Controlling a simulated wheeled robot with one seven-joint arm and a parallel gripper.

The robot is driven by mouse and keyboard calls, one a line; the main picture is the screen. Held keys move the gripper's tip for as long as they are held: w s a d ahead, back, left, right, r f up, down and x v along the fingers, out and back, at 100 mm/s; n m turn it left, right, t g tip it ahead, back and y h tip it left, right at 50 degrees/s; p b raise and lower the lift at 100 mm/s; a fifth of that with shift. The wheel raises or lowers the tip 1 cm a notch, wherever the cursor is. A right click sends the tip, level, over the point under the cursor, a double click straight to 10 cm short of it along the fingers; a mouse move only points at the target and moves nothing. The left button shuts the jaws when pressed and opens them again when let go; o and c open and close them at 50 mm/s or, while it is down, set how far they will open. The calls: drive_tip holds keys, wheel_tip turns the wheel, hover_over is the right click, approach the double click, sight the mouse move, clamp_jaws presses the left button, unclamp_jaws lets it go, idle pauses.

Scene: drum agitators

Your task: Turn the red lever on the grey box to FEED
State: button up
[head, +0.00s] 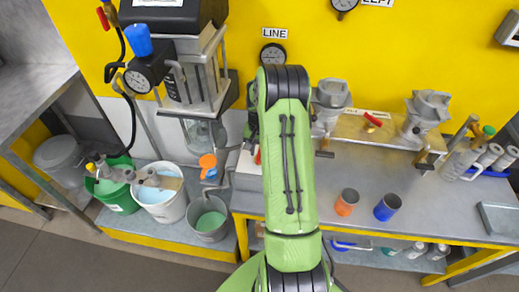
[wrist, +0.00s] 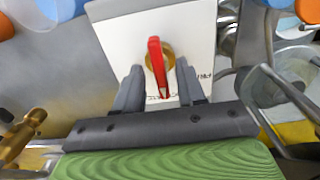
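The red lever (wrist: 156,62) stands on a round brass hub (wrist: 168,56) on the pale front plate (wrist: 112,45) of the box in the wrist view. Its long end points down in that picture, toward my gripper. My gripper (wrist: 160,74) is open, with one dark finger on each side of the lever and gaps visible between. Lettering at the plate's right and below the lever is partly hidden, and I cannot read it as FEED. In the head view my green arm covers most of the box (head: 245,172); a sliver of red (head: 257,158) shows at its edge. My gripper is hidden there.
Another red lever (head: 373,119) sits on the tan rail.

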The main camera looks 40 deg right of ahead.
clamp_jaws()
drive_tip(key=m+b, duration=0.1)
drive_tip(key=m, duration=0.3)
drive_tip(key=shift+m, duration=0.3)
drive_tip(key=shift+m+b, duration=0.7)
drive_tip(key=shift+m, duration=1.5)
unclamp_jaws()
drive_tip(key=shift+r, duration=0.1)
